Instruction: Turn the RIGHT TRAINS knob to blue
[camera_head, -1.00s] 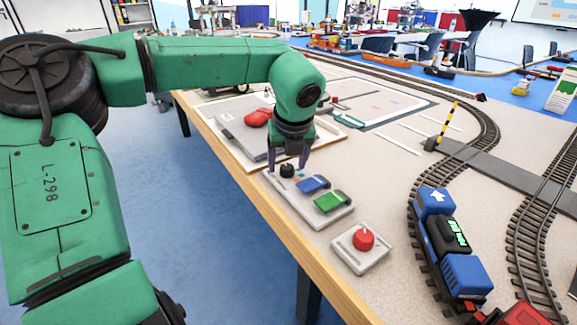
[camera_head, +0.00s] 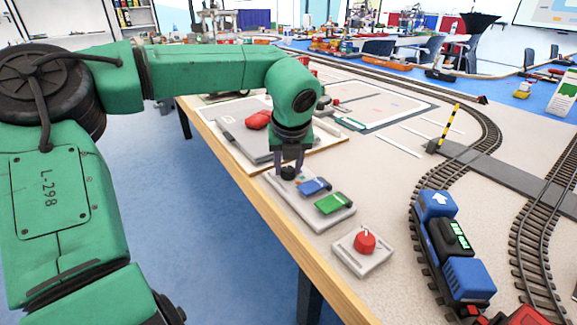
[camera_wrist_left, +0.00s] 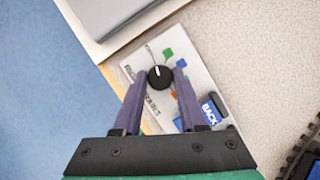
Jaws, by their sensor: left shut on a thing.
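The black knob (camera_wrist_left: 160,76) sits on a light grey control panel (camera_wrist_left: 196,70), beside small green, blue and orange marks and partly legible lettering. Its white pointer line points up in the left wrist view, a little left of the green mark (camera_wrist_left: 168,53). The blue mark (camera_wrist_left: 181,62) is further round to the right. My left gripper (camera_head: 289,170) points down at the panel's far end, with its purple fingers shut on the knob, one on each side. The knob (camera_head: 288,173) is partly hidden by the fingers in the head view. My right gripper is not in view.
On the same panel are a blue switch (camera_head: 314,186) and a green switch (camera_head: 329,204). A red button (camera_head: 365,240) on its own box stands nearer. A grey plate with a red object (camera_head: 257,120) lies behind. Train cars (camera_head: 447,238) stand on the track at right.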

